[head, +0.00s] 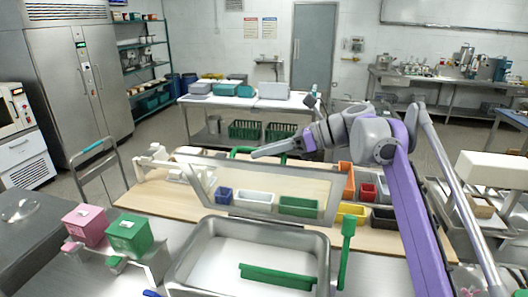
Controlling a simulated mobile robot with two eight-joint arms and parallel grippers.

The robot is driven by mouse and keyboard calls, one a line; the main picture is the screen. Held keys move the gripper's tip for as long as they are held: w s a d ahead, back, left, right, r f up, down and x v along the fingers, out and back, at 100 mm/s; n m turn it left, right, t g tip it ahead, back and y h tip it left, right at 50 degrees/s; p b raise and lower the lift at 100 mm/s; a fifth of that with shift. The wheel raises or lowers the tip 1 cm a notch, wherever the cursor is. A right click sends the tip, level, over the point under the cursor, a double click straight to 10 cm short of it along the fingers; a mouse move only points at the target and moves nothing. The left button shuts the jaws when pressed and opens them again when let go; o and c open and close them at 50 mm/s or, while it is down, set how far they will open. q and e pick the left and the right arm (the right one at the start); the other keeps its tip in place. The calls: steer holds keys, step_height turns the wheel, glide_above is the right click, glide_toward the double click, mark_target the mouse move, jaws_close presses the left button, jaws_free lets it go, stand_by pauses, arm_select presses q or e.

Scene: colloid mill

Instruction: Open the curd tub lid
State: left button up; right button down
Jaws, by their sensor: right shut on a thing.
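The curd tub (322,262) is a metal basin with a pale inside at the front centre. Its lid (182,158) appears as a see-through panel with a grey frame, raised and leaning up behind the tub's far edge. My right gripper (262,153) comes in from the right and is shut at the lid's upper edge, seemingly on the lid; the exact contact is too small to see. A green bar (278,277) lies in the tub. My left gripper is not in view.
A green-handled tool (346,255) stands at the tub's right rim. Pink (87,224) and green (129,236) boxes stand to the left. Small coloured bins, such as a yellow bin (352,211), line the wooden board (385,240) behind. A white-topped table (240,102) stands farther back.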

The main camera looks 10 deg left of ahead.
steer(key=c, duration=0.8)
jaws_free()
steer(key=shift+w, duration=0.1)
steer(key=shift+c, duration=0.2)
steer(key=v, duration=0.7)
steer(key=shift+d, duration=0.25)
steer(key=shift+d+r, duration=0.1)
steer(key=shift+r, duration=0.1)
